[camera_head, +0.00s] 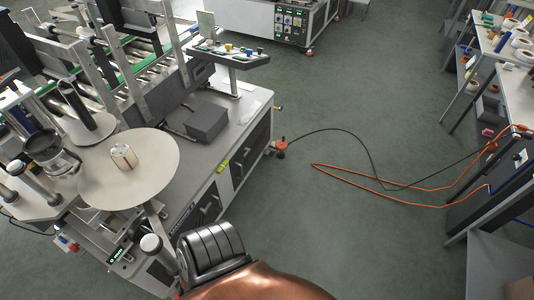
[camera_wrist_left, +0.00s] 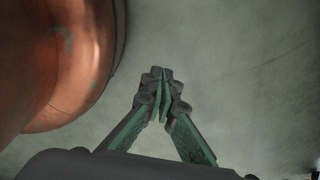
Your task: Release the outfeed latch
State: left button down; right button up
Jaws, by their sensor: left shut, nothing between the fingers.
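The labelling machine (camera_head: 242,158) fills the left of the head view, with a conveyor at the back. I cannot pick out the outfeed latch with certainty. A small part with a yellowish tip (camera_head: 279,108) sticks out from the machine's right end; I cannot tell whether it is the latch. A small yellow-green piece (camera_head: 222,166) sits on its front edge. My left gripper (camera_wrist_left: 161,78) shows in the left wrist view, with its fingertips together and empty over the grey-green floor, apart from the machine. It is not seen in the head view. My right gripper is not in view.
A control panel (camera_head: 232,58) stands above the machine's table. A round plate (camera_head: 155,170) with a small roll overhangs at the front left. An orange cable (camera_head: 350,178) and a black one cross the floor to shelving (camera_head: 518,80) at right. The middle floor is otherwise clear.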

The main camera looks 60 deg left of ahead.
aim_at(248, 150)
jog(key=u, duration=0.4)
jog(key=i, duration=1.1)
jog(key=u, duration=1.25)
jog(key=i, duration=0.45)
jog(key=u, duration=0.3)
